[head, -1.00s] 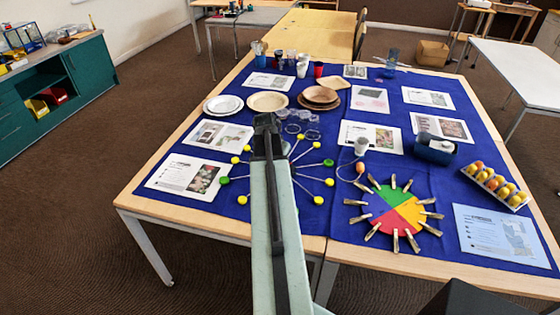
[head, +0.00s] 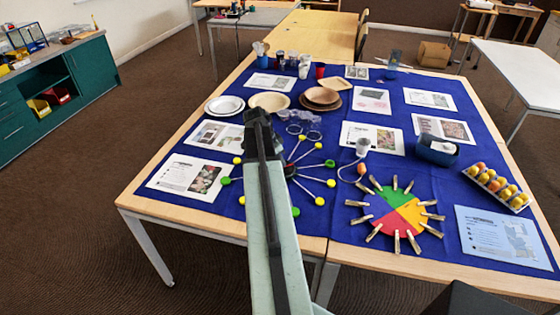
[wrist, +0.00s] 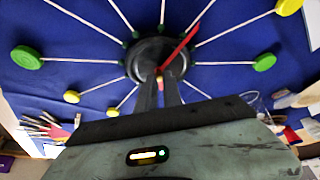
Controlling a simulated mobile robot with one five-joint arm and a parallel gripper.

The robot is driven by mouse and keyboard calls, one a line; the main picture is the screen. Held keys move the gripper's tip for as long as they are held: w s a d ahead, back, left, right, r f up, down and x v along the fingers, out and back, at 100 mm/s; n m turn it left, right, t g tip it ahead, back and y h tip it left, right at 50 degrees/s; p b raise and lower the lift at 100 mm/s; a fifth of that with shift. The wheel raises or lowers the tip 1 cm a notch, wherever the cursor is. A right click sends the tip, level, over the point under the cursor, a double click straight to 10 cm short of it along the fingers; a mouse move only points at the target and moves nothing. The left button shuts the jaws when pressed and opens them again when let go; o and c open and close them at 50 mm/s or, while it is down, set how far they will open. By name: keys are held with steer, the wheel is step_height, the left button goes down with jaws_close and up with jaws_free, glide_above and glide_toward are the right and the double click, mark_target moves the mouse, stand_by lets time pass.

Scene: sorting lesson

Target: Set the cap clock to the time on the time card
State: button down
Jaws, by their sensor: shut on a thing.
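The cap clock (wrist: 137,53) has a dark round hub with white spokes ending in green and yellow caps. It lies on the blue cloth; in the head view its right-hand spokes (head: 312,179) show and my arm covers the hub. A red hand (wrist: 183,45) slants from the hub up and right in the wrist view. My gripper (wrist: 159,84) is over the hub, its fingers shut on a small reddish-yellow piece at the centre, perhaps part of a hand. Several printed cards lie around; I cannot tell which is the time card or read a time.
A coloured disc (head: 400,213) ringed with clothespins lies right of the clock. A pale blue card (head: 505,237) and an egg tray (head: 497,186) are farther right. Printed sheets (head: 190,178) lie left.

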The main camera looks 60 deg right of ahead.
stand_by(0.3)
steer(key=c, duration=1.5)
jaws_free()
steer(key=p+v, duration=0.7)
steer(key=shift+w+a+r, duration=0.1)
steer(key=shift+a+r, duration=0.05)
steer(key=shift+r, duration=0.2)
